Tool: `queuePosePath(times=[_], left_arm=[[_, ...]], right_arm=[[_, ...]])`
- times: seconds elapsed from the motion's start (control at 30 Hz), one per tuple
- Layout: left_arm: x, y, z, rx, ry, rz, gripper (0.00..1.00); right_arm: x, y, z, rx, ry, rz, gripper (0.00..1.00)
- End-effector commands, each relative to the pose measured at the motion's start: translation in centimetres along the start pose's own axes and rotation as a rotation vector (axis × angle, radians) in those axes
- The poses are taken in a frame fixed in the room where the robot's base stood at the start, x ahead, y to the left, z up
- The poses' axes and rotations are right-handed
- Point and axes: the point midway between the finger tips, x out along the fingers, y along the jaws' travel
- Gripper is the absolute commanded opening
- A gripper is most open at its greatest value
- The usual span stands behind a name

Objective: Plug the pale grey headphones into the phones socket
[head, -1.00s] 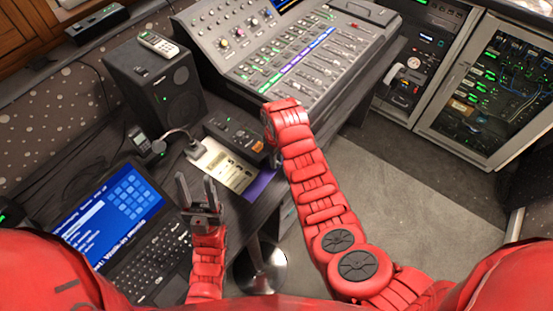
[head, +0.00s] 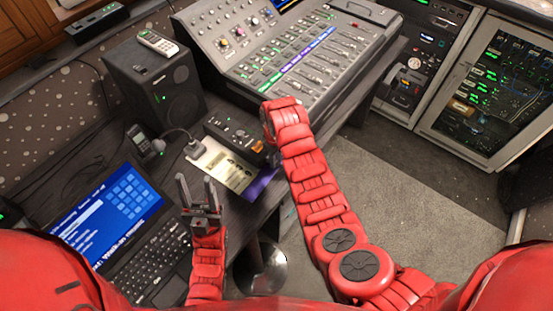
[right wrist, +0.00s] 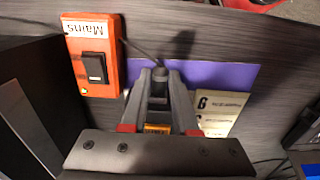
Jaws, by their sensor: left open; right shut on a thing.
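My right gripper (right wrist: 160,88) is shut on a small dark cylindrical piece (right wrist: 160,73), seen end-on between the fingertips in the right wrist view. A thin dark cable runs up and left from near it; I cannot tell whether it belongs to the headphones. In the head view, the right gripper's fingers are hidden behind my red wrist, at the desk's edge near a small black box (head: 232,133) with controls. My left gripper (head: 196,190) is open and empty, beside the laptop. I cannot make out pale grey headphones or the phones socket.
An orange Mains box (right wrist: 95,55) with a black switch lies left of the right gripper. A purple sheet (right wrist: 225,76) and a cream printed card (right wrist: 218,112) lie nearby. The laptop (head: 120,215), speaker (head: 155,85) and mixing desk (head: 300,50) surround the small box.

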Motion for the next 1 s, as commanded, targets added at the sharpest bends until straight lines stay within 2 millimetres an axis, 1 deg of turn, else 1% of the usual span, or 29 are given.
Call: queuePosePath(times=[0.03, 0.3, 0.33, 0.47, 0.5, 0.87, 0.97, 1.0], left_arm=[[0.0, 0.0, 0.0, 0.0, 0.0, 0.0, 0.5], [0.0, 0.0, 0.0, 0.0, 0.0, 0.0, 0.5], [0.0, 0.0, 0.0, 0.0, 0.0, 0.0, 0.5], [0.0, 0.0, 0.0, 0.0, 0.0, 0.0, 0.5], [0.0, 0.0, 0.0, 0.0, 0.0, 0.0, 0.5], [-0.1, 0.0, 0.0, 0.0, 0.0, 0.0, 0.5], [-0.4, 0.0, 0.1, 0.0, 0.0, 0.0, 0.5], [-0.6, 0.0, 0.1, 0.0, 0.0, 0.0, 0.5]], right_arm=[[-0.1, -0.1, -0.3, -0.002, 0.007, 0.001, 0.0], [-0.2, -0.1, -0.4, -0.003, 0.01, 0.002, 0.0], [-0.2, -0.1, -0.4, -0.003, 0.01, 0.003, 0.32], [-0.1, 0.0, -0.3, -0.003, 0.009, 0.003, 0.55], [-0.1, 0.0, -0.3, -0.003, 0.008, 0.002, 0.62], [-0.3, 0.0, -0.2, -0.001, 0.006, 0.002, 0.63], [-1.0, 0.1, -0.3, -0.001, 0.009, 0.004, 0.63], [-1.5, 0.1, -0.3, -0.002, 0.011, 0.006, 0.63]])
